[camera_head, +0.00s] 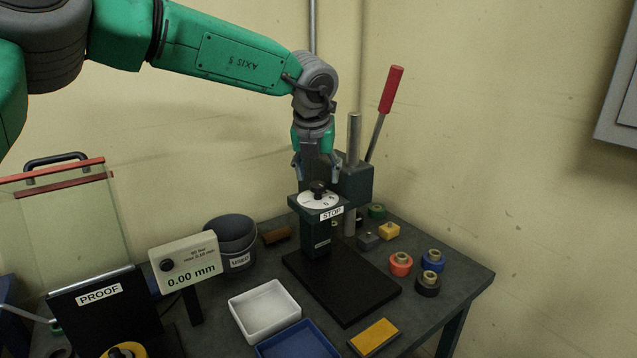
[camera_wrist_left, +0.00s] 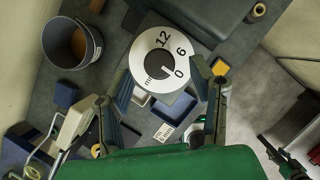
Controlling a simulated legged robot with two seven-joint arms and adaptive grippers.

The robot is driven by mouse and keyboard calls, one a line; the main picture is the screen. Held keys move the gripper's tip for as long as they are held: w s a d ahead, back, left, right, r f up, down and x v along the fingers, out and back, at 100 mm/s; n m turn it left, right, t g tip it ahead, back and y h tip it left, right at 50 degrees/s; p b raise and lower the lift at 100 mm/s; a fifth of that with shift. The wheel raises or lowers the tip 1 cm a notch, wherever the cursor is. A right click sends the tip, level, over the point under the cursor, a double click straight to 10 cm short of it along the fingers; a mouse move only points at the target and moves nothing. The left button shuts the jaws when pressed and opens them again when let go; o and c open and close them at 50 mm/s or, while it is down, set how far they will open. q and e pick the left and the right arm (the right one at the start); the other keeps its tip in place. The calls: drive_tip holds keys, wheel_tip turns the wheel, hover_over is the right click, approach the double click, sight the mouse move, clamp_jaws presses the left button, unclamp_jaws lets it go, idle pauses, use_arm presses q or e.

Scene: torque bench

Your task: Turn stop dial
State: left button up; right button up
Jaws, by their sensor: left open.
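The stop dial is a white disc (camera_head: 306,200) with a dark knob (camera_head: 318,187), on top of a dark post labelled STOP (camera_head: 331,213). My left gripper (camera_head: 316,174) points down just above the dial, fingers apart. In the left wrist view its fingers (camera_wrist_left: 166,77) appear on either side of the dial, with nothing held between them. Contact with the knob cannot be told. Part of what looks like my right gripper (camera_wrist_left: 283,157) shows at the lower right; its jaws are unclear.
A red-handled lever (camera_head: 390,90) rises behind the post. A grey bucket (camera_head: 231,240), a 0.00 mm readout (camera_head: 190,270) and the PROOF stand (camera_head: 100,310) are left. White (camera_head: 240,322) and blue (camera_head: 300,343) trays lie in front. Several spools, including a red one (camera_head: 401,263), stand right.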

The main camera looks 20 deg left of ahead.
sight(318, 184)
use_arm(q)
drive_tip(key=shift+x, duration=1.15)
drive_tip(key=shift+w+f, duration=0.15)
drive_tip(key=shift+f, duration=0.3)
drive_tip(key=shift+a, duration=0.1)
drive_tip(key=c, duration=1.1)
drive_tip(key=shift+c, duration=0.2)
